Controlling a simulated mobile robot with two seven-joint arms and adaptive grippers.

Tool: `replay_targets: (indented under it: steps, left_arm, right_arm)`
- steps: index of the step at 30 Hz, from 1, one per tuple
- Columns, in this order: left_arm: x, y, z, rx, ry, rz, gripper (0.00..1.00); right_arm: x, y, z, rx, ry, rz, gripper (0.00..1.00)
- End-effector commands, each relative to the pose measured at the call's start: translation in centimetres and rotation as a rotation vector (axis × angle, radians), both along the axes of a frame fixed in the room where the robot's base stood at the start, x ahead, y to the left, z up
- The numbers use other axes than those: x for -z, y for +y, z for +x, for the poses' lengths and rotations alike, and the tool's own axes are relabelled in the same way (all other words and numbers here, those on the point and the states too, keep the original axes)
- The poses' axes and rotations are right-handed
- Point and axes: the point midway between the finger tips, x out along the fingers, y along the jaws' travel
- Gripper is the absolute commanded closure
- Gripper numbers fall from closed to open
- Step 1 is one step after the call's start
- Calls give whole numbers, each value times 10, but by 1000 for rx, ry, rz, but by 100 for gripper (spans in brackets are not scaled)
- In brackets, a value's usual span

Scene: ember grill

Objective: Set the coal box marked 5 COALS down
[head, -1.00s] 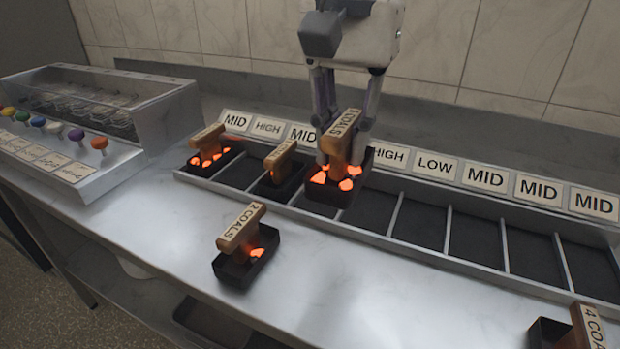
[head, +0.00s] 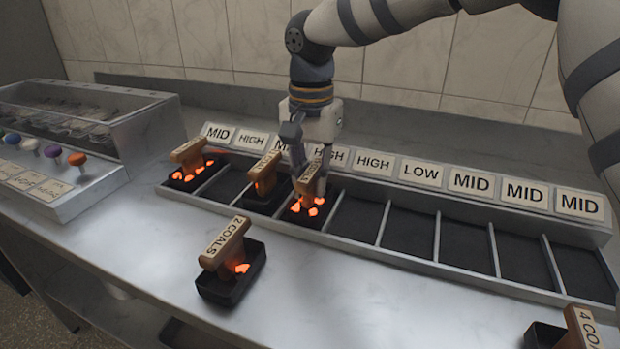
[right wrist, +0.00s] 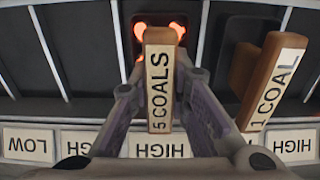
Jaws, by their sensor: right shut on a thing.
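The coal box marked 5 COALS (head: 311,219) is a black tray with glowing orange coals and a wooden T-shaped handle. It is low in the grill's fourth compartment from the left, by a HIGH label, and looks level with its neighbours. My right gripper (head: 309,178) is above it, shut on the handle. In the right wrist view the 5 COALS handle (right wrist: 158,88) stands between the two fingers. The gripper partly covers the box in the head view; contact with the compartment floor is hidden. My left gripper is not in view.
The 1 COAL box (head: 264,178) stands in the compartment to the left, close by. Another lit box (head: 189,155) is in the leftmost compartment. The 2 COALS box (head: 229,245) is on the front counter, a 4 COALS box (head: 583,330) at lower right. Compartments to the right are empty.

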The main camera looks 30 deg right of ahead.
Motion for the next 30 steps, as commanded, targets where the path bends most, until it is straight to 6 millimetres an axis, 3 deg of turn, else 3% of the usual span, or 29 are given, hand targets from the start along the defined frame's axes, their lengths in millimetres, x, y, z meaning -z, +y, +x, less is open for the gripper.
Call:
replay_targets:
  steps: [9,10,12,22,30]
  left_arm:
    - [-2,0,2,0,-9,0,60]
    - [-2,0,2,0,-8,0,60]
    - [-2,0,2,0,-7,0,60]
    - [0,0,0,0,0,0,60]
    - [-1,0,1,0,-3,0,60]
  right_arm:
    - [-1,0,0,0,-8,0,100]
    - [0,0,0,0,-6,0,77]
    - [0,0,0,0,-5,0,63]
    - [-3,0,1,0,-5,2,63]
    - [-71,0,1,1,-11,-1,63]
